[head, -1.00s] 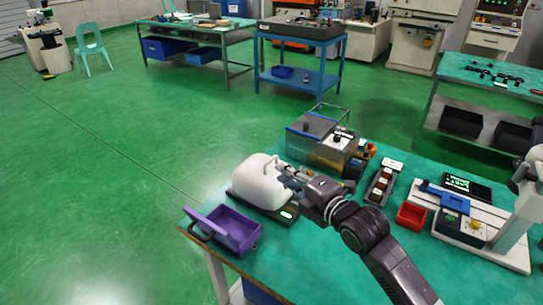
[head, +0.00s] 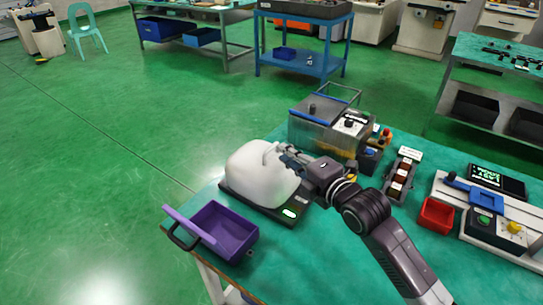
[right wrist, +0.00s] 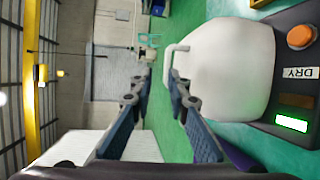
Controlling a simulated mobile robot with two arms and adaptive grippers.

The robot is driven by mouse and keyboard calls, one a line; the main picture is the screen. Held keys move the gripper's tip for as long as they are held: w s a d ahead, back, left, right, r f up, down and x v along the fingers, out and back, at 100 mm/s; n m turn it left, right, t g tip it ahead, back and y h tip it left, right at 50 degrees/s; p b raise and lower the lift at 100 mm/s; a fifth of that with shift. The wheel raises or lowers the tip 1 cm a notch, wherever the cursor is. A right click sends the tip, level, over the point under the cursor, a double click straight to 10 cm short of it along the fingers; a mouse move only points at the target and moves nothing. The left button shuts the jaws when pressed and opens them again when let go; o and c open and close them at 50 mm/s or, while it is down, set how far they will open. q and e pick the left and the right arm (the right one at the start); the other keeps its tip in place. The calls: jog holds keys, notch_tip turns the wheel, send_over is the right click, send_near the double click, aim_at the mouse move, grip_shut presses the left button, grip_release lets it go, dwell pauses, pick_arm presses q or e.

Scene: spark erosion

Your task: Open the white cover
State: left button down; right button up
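The white cover (head: 258,178) is a rounded, shut dome on a dark base (head: 285,212) with a lit green display. It has a white loop handle (head: 270,152) on its right side. In the right wrist view the cover (right wrist: 230,70) fills the upper right, and its handle (right wrist: 170,62) stands by the tip of the right-hand finger. My right gripper (head: 282,154) is open at the handle; the wrist view shows its two fingers (right wrist: 160,85) apart. I cannot tell whether a finger touches the handle. My left gripper is not in view.
A purple bin (head: 225,232) with a raised flap stands left of the base at the table edge. A metal tank (head: 320,132) stands close behind the gripper. A sample rack (head: 400,178), a red bin (head: 436,215) and a machine with a blue part (head: 472,194) lie to the right.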

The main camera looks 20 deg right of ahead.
aim_at(271, 147)
jog(key=shift+f+b, duration=0.4)
jog(key=shift+f, duration=0.3)
jog(key=shift+w, duration=0.15)
jog(key=shift+w+a, duration=0.1)
jog(key=shift+w, duration=0.2)
jog(key=x, duration=0.5)
jog(key=shift+w+a+p, duration=0.1)
jog(key=shift+w+p, duration=0.25)
jog(key=shift+w, duration=0.05)
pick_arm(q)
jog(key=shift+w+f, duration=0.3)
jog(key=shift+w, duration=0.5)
pick_arm(e)
jog(key=shift+w+a+f, duration=0.15)
jog(key=shift+w+f, duration=0.05)
jog(key=shift+w, duration=0.35)
jog(key=shift+c, duration=0.5)
grip_shut()
